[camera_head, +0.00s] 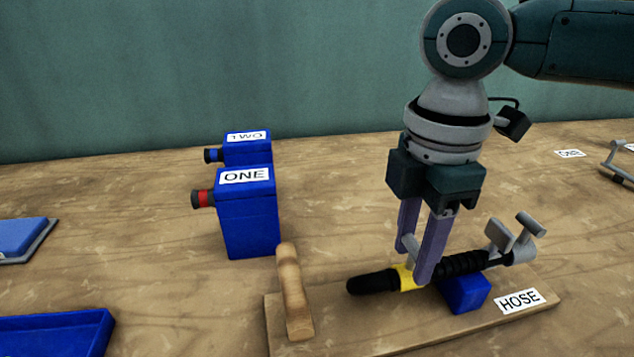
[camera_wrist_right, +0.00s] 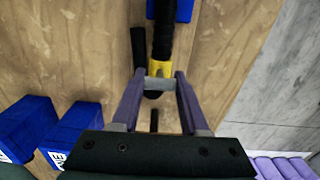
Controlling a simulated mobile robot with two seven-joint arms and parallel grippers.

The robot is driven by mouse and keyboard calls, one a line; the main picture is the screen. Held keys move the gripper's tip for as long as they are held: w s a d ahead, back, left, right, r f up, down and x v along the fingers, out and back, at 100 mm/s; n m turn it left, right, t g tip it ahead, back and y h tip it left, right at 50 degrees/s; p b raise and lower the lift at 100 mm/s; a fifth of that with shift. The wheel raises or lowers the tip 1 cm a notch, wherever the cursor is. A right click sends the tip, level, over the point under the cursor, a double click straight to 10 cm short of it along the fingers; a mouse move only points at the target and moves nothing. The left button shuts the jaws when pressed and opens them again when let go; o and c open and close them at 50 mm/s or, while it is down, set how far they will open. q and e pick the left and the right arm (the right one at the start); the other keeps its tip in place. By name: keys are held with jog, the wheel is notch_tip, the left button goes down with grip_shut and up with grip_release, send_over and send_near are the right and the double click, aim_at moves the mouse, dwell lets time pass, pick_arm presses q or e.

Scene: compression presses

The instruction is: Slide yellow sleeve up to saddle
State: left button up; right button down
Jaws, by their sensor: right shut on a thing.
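The yellow sleeve (camera_head: 404,276) is around a black hose (camera_head: 372,283) that lies along a wooden board. It also shows in the right wrist view (camera_wrist_right: 160,69). My right gripper (camera_head: 413,265) points down over the sleeve, its purple fingers shut on a grey tab (camera_wrist_right: 161,82) at the sleeve. The blue saddle block (camera_head: 467,294) stands on the board under the ribbed part of the hose, to the right of the sleeve. A small gap shows between sleeve and saddle in the head view. My left gripper is not in view.
A wooden handle (camera_head: 293,290) stands at the board's left end, a HOSE label (camera_head: 519,300) at its right. A grey fitting (camera_head: 522,238) is at the hose's right end. Blue boxes ONE (camera_head: 248,220) and TWO (camera_head: 250,152) stand behind left. A blue tray (camera_head: 60,333) is front left.

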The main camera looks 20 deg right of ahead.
aim_at(443, 262)
jog(key=d, duration=0.2)
jog(key=s+d+p, duration=0.1)
jog(key=d, duration=0.1)
jog(key=shift+d, duration=0.25)
jog(key=shift+c, duration=2)
grip_release()
jog(key=shift+w, duration=0.1)
notch_tip(443, 262, up, 10)
jog(key=p, duration=0.1)
